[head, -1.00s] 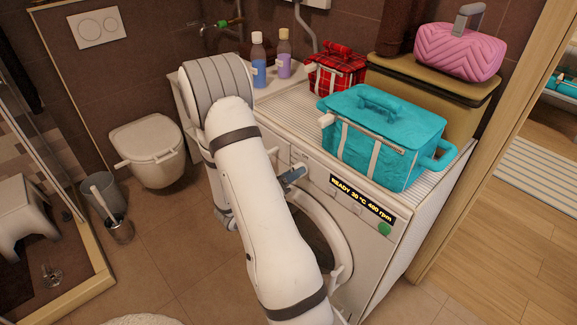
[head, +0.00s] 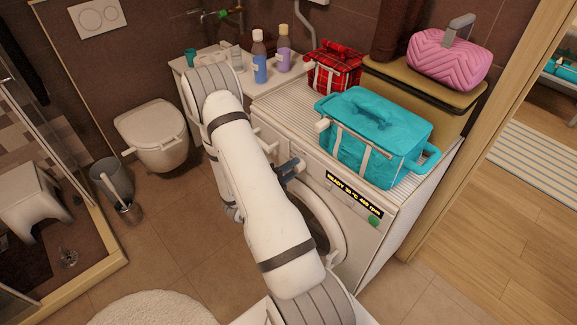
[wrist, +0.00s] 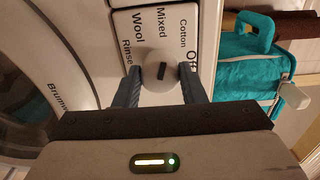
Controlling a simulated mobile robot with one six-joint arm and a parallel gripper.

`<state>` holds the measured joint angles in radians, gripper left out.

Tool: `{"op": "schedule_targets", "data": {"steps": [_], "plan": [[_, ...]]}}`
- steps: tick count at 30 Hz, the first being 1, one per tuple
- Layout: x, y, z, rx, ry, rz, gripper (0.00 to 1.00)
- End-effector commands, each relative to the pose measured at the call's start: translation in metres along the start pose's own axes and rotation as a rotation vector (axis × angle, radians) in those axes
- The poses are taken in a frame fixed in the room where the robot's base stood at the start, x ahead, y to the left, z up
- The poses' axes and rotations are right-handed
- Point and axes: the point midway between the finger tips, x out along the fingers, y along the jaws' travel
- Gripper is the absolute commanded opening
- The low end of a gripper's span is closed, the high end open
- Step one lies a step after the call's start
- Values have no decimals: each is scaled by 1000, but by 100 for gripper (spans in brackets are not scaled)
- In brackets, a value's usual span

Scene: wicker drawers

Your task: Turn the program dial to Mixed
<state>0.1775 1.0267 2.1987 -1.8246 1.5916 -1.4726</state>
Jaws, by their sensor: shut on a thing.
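The pale round program dial (wrist: 149,82) shows in the wrist view, with the labels Rinse, Wool, Mixed, Cotton and Off (wrist: 192,61) around it. A short dark mark on the dial points up roughly toward Mixed (wrist: 161,23); I cannot tell whether it is exactly there. My gripper (wrist: 161,78) is shut on the dial, one blue-grey finger on each side. In the head view my gripper (head: 290,168) is at the washing machine's (head: 372,247) front panel, and it hides the dial there. The panel display (head: 354,194) is lit with yellow text, too blurred to read surely.
A turquoise bag (head: 372,128) stands on top of the machine near the front edge, close to the panel. A red plaid bag (head: 334,68) and bottles (head: 259,65) are behind. The round door is below my gripper. Open floor lies to the right.

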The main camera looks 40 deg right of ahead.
Motion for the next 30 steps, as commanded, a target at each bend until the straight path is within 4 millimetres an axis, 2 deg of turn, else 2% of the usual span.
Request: {"op": "schedule_targets", "data": {"steps": [9, 23, 24, 30], "plan": [[1, -1, -1, -93, 4, -1, 14], [1, 0, -1, -104, 4, -1, 14], [0, 0, -1, -104, 4, -1, 38], [0, 0, 0, -104, 1, -1, 55]]}}
